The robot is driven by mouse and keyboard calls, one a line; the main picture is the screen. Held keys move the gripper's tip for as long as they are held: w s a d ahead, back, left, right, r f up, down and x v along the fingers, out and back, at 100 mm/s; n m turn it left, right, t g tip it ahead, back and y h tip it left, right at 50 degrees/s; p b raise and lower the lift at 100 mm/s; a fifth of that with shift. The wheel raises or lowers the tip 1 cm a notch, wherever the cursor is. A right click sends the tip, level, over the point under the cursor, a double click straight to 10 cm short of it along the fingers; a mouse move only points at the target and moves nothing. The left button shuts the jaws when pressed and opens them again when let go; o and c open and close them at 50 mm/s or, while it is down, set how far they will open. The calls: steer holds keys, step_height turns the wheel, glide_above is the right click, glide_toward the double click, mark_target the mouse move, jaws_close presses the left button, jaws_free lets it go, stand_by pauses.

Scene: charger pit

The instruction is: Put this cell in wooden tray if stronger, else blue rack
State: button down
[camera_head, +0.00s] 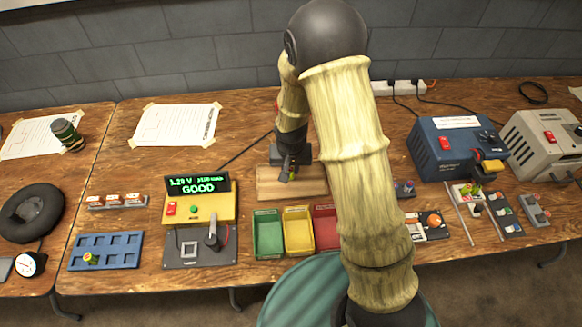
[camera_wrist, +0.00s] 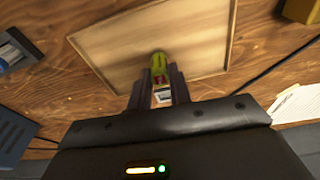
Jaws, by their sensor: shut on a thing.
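My gripper (camera_head: 285,174) is shut on a small yellow-green cell with a red part (camera_wrist: 159,66), held between its two fingers. It is over the shallow wooden tray (camera_head: 265,185), which also fills the upper middle of the wrist view (camera_wrist: 200,45) and looks empty there. I cannot tell whether the cell touches the tray floor. The blue rack (camera_head: 130,240) lies at the front left, with one yellow-green cell (camera_head: 90,258) in a lower-row slot. The tester (camera_head: 200,207) has a green display (camera_head: 197,184) reading about 1.28 V, a blurred mAh figure and GOOD.
Green (camera_head: 267,233), yellow (camera_head: 298,230) and red (camera_head: 326,228) bins stand in front of the tray. A blue power unit (camera_head: 440,150) is at the right. A black ring (camera_head: 30,212) and a dark green canister (camera_head: 67,134) are on the left.

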steer(key=shift+d+f+b, duration=0.15)
steer(key=shift+f+b, duration=0.2)
steer(key=shift+f, duration=0.2)
stand_by(0.4)
steer(key=shift+s, duration=0.1)
steer(key=shift+f, duration=0.3)
stand_by(0.6)
steer(key=c, duration=1.2)
jaws_free()
steer(key=shift+r+p, duration=2.6)
steer(key=shift+r, duration=0.95)
